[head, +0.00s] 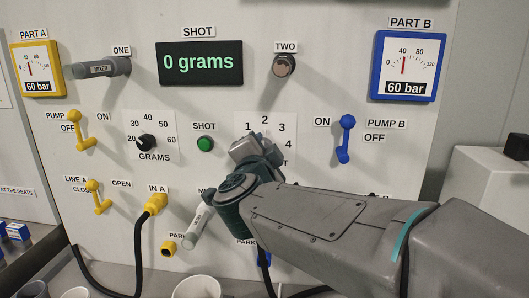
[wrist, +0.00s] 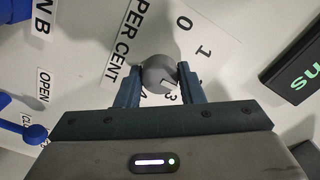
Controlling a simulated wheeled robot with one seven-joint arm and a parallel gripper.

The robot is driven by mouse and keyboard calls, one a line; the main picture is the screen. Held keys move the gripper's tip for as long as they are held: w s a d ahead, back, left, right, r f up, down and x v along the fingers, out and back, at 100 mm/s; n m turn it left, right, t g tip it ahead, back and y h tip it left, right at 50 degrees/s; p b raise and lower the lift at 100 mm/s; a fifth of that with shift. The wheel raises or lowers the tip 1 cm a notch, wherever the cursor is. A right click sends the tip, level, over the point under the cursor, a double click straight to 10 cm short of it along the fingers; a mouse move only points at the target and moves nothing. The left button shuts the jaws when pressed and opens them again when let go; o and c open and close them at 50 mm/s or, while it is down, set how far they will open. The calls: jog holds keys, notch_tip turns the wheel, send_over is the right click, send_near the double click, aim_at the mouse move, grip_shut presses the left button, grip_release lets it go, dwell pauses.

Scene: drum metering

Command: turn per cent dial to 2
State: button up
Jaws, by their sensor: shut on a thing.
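The per cent dial has a grey round knob (wrist: 155,72) that shows between my fingers in the wrist view. My gripper (wrist: 158,82) is shut on this knob, with one finger on each side. The numbers 0, 1, 3 and 4 show around it; the 2 is hidden there by a finger. The knob has a notch on its lower right side, but I cannot tell exactly which number it marks. In the head view my gripper (head: 258,148) covers the knob, and the dial plate (head: 285,122) shows 1, 2 and 3 above it.
The display (head: 200,63) reads 0 grams. The grams dial (head: 146,142) and green shot button (head: 205,144) are left of my gripper. The blue pump B lever (head: 346,138) is to the right. A grey-handled nozzle (head: 197,225) hangs below, close to my wrist.

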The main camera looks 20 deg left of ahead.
dwell(0.3)
jog(key=o, duration=1)
jog(key=shift+s, duration=0.1)
jog(key=v, duration=1.3)
jog(key=shift+s+d, duration=0.1)
jog(key=shift+s, duration=0.2)
